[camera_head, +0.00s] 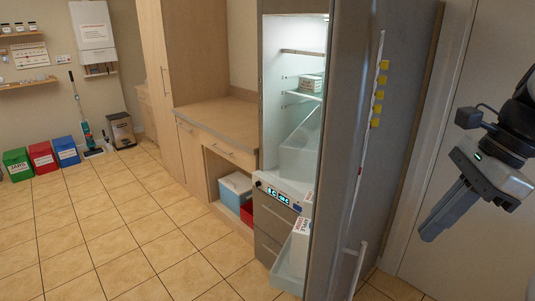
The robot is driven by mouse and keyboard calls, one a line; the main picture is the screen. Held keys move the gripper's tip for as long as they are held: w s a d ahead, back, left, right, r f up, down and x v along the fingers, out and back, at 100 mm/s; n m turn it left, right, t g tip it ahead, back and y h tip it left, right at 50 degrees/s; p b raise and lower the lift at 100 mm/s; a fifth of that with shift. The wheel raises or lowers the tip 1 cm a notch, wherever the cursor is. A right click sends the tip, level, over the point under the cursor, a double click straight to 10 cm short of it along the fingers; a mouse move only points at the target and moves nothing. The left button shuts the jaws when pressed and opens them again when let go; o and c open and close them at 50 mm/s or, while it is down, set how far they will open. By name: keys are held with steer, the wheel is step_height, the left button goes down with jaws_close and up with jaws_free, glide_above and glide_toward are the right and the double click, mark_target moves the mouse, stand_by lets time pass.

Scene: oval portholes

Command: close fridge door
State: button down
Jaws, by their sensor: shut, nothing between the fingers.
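The fridge (290,190) stands in the middle right with its lit interior showing. Its grey door (342,150) is open and swung out towards me, seen nearly edge-on. A long light vertical strip, perhaps a handle, and yellow squares show on or beside the door. A clear door bin (291,262) with a white carton (299,240) sits low on the door's inner side. My gripper (428,236) is at the right, in front of a pale room door. Its fingers are together and empty, pointing down and left, apart from the fridge door.
A wooden counter (222,118) with a blue-and-white box (236,188) beneath stands left of the fridge. Green, red and blue bins (42,157) line the far left wall, with a mop (83,115) nearby. The tiled floor (110,230) at left is clear.

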steer(key=w+a+f+b, duration=0.1)
steer(key=w+a+f, duration=0.1)
steer(key=a+f, duration=0.5)
steer(key=shift+d+x, duration=0.2)
steer(key=shift+x, duration=0.9)
